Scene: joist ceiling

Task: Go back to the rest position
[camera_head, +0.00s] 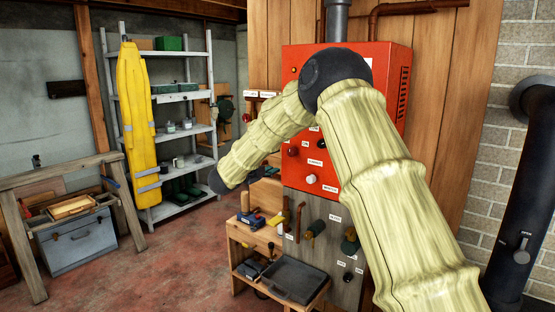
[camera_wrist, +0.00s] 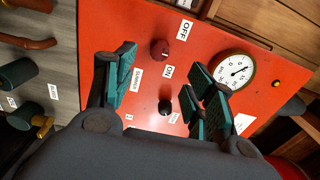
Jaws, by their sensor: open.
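My gripper (camera_wrist: 163,72) shows in the wrist view with its teal-padded fingers spread apart and nothing between them. It faces the red panel of a cabinet (camera_wrist: 140,25), which also shows in the head view (camera_head: 345,57). A dark red knob (camera_wrist: 159,49) and a black knob (camera_wrist: 165,107) on the panel appear in the gap between the fingers, with OFF, ON and SUMMER labels around them. The fingers look apart from the knobs. In the head view my bent arm covers part of the cabinet, and the gripper cannot be made out.
A round gauge (camera_wrist: 235,70) is on the panel. Below the cabinet, a low wooden bench (camera_head: 241,238) holds tools and a dark tray (camera_head: 293,283). A metal shelf (camera_head: 199,87), yellow overalls (camera_head: 135,100) and a sawhorse (camera_head: 25,178) stand left. Red floor (camera_head: 170,265) is open between.

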